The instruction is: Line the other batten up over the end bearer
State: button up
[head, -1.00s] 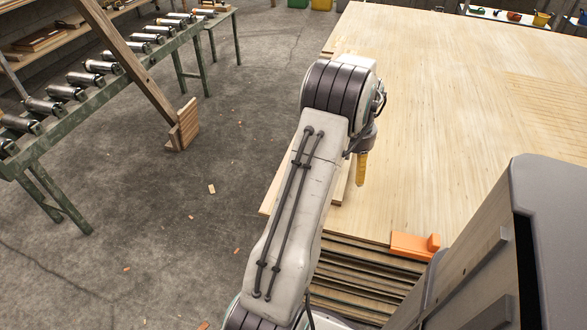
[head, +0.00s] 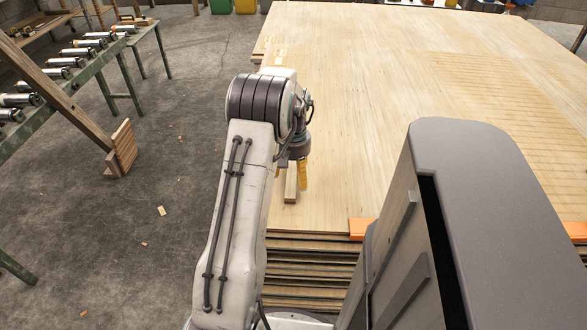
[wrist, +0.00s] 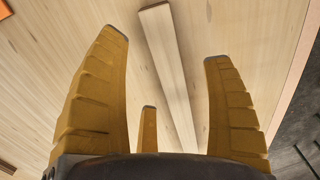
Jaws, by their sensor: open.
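A pale wooden batten (head: 290,188) lies on top of the veneer stack (head: 400,110) near its left front edge. In the wrist view the batten (wrist: 166,60) runs lengthwise up the picture, and its near part passes between the fingers. My gripper (head: 303,176) is at the batten's right side in the head view, fingers pointing down. In the wrist view my gripper (wrist: 168,62) is open and empty, with yellow fingers spread either side of the batten. I cannot tell how high the fingertips are above it. I cannot make out the end bearer.
Orange blocks (head: 361,228) sit at the stack's front edge, above layered sheet edges (head: 312,262). A green roller conveyor (head: 62,100) and a leaning wooden post (head: 62,103) stand to the left.

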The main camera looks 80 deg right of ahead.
aim_at(293, 184)
jog(key=shift+f+b, duration=0.35)
jog(key=shift+f, duration=2.15)
jog(key=shift+w, duration=0.1)
jog(key=c, duration=1.4)
